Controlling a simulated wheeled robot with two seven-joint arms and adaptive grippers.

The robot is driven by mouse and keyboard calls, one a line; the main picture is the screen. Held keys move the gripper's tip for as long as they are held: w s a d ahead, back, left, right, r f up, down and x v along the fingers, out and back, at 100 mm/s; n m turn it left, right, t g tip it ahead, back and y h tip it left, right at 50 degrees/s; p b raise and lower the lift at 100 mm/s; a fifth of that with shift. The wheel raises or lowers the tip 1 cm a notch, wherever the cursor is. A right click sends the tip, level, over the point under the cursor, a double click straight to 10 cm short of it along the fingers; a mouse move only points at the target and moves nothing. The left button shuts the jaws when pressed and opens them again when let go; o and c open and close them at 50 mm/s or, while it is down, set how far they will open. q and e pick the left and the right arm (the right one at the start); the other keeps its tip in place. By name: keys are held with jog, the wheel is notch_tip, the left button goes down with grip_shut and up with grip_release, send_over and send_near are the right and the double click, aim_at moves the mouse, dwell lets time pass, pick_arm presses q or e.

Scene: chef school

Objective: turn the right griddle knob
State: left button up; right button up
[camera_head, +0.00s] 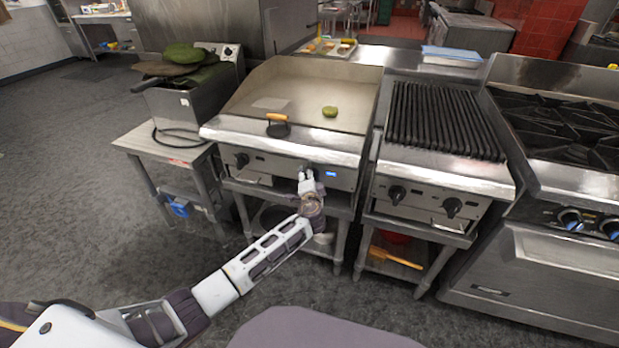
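The griddle (300,88) is a flat steel plate with raised walls, in the middle of the head view. My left gripper (306,173) is at this panel, just left of the display, over the place of the right griddle knob (307,167). The knob is mostly hidden behind the gripper. I cannot tell whether the fingers touch it or how far apart they are. My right gripper is not in view.
A green patty (330,112) and a wooden-handled press (278,125) sit on the griddle. A ribbed grill (445,120) with two knobs stands to the right, then a burner stove (565,130). A fryer (195,100) stands left on a steel table (150,147). The left floor is clear.

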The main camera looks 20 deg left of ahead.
pick_arm(q)
jog(key=shift+s, duration=0.1)
jog(key=v, duration=1.2)
dwell(0.5)
jog(key=shift+a, duration=0.1)
dwell(0.5)
jog(key=s+f+n+g+h, duration=0.2)
jog(key=s+f+g, duration=0.2)
jog(key=f, duration=0.5)
jog(key=s+f+n+g+h, duration=0.2)
jog(key=s+f+g+h, duration=0.15)
jog(key=f, duration=0.45)
jog(key=s+f+n+g, duration=0.1)
jog(key=s+f+g, duration=0.1)
jog(key=s+f, duration=0.3)
jog(key=s+a+f+n+g, duration=0.1)
jog(key=s+f, duration=0.5)
jog(key=s, duration=0.6)
jog(key=s+f+n+g+p, duration=0.1)
jog(key=s+f+g, duration=0.2)
jog(key=s+f, duration=0.3)
jog(key=s, duration=0.3)
jog(key=shift+a, duration=0.3)
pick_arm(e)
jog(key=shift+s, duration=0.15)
